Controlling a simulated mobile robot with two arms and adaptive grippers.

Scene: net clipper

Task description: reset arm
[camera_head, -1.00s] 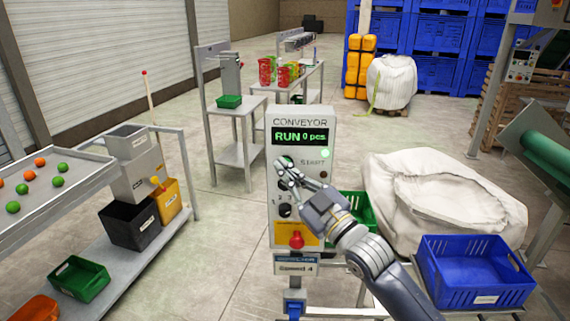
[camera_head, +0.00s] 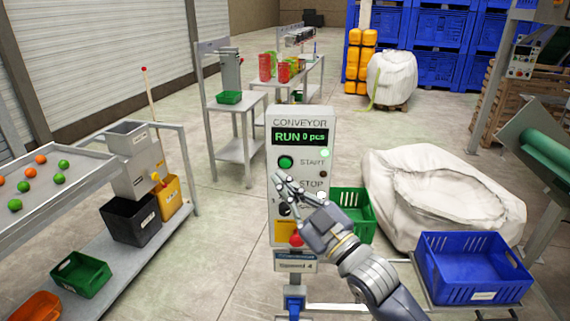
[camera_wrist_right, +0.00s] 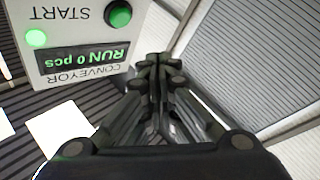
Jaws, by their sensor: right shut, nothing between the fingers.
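My right gripper (camera_head: 284,181) is shut and empty in front of the conveyor control box, over its lower half. I cannot tell whether it touches the box. In the right wrist view the shut fingers (camera_wrist_right: 158,62) show beside the box. The control box (camera_head: 329,125) reads "RUN 0 pcs" with a lit green lamp (camera_head: 324,154). Its green START button (camera_head: 285,162) is in clear view and also shows in the right wrist view (camera_wrist_right: 118,14). The gripper partly hides the STOP row. A red knob (camera_head: 296,240) sits low on the box. My left gripper is not in view.
A green crate (camera_head: 352,203) stands just behind the box. A blue crate (camera_head: 475,275) is at the lower right, near a large white bag (camera_head: 395,180). A sorting table (camera_head: 60,150) with orange and green balls is on the left. Open floor lies between.

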